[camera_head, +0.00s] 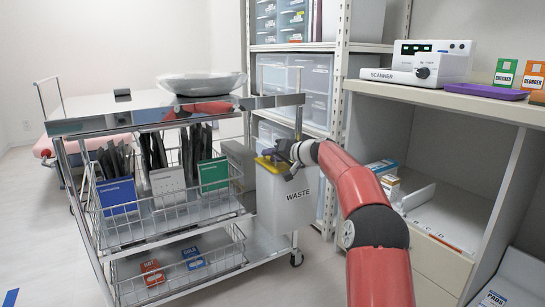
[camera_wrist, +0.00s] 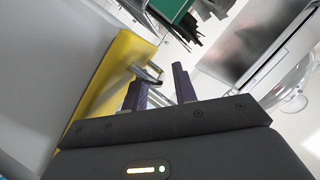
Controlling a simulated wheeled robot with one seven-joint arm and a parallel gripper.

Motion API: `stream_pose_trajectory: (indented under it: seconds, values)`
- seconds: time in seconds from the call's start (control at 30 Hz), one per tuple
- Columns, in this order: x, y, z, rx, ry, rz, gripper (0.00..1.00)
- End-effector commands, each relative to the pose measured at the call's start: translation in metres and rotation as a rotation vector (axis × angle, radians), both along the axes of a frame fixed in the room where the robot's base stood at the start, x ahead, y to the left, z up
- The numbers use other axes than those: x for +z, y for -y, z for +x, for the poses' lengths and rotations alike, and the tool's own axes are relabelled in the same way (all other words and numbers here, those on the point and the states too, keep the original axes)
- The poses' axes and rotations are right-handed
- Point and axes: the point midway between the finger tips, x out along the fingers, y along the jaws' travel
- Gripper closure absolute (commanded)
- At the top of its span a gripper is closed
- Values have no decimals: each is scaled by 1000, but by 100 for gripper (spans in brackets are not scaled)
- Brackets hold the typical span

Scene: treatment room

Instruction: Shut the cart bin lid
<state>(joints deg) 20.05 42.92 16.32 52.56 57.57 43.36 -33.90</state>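The white bin (camera_head: 286,205) marked WASTE hangs at the right end of the metal cart (camera_head: 170,122). A yellow part (camera_head: 268,164) shows at its top; I cannot tell how much of it is lid and how much is rim. The wrist view shows a broad yellow band (camera_wrist: 118,66) beside a grey surface, with a small metal loop (camera_wrist: 146,74) near it. My gripper (camera_head: 282,157) is at the bin's top, close to the yellow part. My gripper and wrist hide part of the bin's top.
A covered tray (camera_head: 202,84) lies on the cart top. Wire baskets (camera_head: 165,210) below hold folders and packets. A storage rack (camera_head: 310,75) stands behind the bin. A cabinet (camera_head: 450,95) with a scanner (camera_head: 432,63) is to the right. Floor is clear at the left.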

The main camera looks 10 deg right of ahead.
Motion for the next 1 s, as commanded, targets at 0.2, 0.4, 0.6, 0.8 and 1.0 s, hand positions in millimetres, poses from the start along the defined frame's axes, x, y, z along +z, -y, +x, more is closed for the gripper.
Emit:
stream_pose_trajectory:
  seconds: [0.2, 0.4, 0.6, 0.8, 1.0]
  values:
    - [2, 8, -8, -4, 0, -2, 70]
    - [13, 27, -35, -5, 0, -2, 70]
    - [21, 40, -56, -2, 0, 0, 70]
    - [24, 43, -62, 0, 0, 0, 70]
    - [24, 42, -62, 1, 0, -1, 70]
